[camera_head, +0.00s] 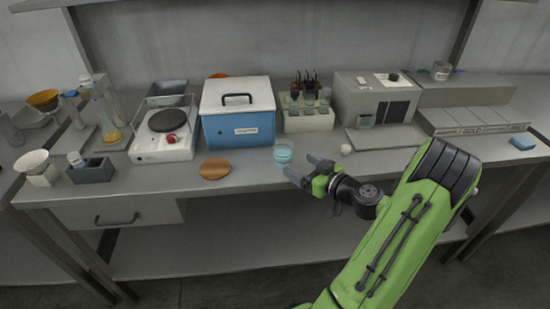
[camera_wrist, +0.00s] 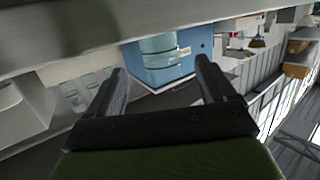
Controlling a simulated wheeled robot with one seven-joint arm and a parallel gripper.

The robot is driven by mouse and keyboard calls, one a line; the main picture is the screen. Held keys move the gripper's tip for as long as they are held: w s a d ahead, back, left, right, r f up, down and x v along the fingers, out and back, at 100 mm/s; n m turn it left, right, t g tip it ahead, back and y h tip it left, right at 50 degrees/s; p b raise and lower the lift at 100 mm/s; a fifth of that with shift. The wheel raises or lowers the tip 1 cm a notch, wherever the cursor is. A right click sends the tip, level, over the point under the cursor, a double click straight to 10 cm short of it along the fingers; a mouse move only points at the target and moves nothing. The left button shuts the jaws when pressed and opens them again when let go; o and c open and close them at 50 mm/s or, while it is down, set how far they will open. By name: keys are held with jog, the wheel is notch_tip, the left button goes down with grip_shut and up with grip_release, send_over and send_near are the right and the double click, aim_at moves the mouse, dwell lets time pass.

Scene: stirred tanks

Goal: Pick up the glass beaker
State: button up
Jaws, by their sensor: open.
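The glass beaker (camera_head: 283,152) stands upright near the front edge of the bench, in front of the blue box, and holds pale blue liquid. My gripper (camera_head: 299,166) is just to its right and front, with its fingers spread and pointing toward it. In the wrist view the beaker (camera_wrist: 158,47) shows beyond and between the open fingers (camera_wrist: 160,68), against the blue box. Nothing is held. The beaker looks apart from the fingers.
A wooden disc (camera_head: 214,168) lies left of the beaker on the bench (camera_head: 245,178). The blue box (camera_head: 238,110) and a rack of glassware (camera_head: 308,122) stand behind. A hot plate (camera_head: 165,132) stands farther left.

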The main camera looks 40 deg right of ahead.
aim_at(279, 154)
jog(key=w, duration=0.3)
jog(key=w+f, duration=0.1)
jog(key=w, duration=0.3)
jog(key=w+f, duration=0.1)
jog(key=w, duration=0.2)
jog(key=shift+w+d+f, duration=0.1)
jog(key=shift+w, duration=0.1)
jog(key=shift+c, duration=0.3)
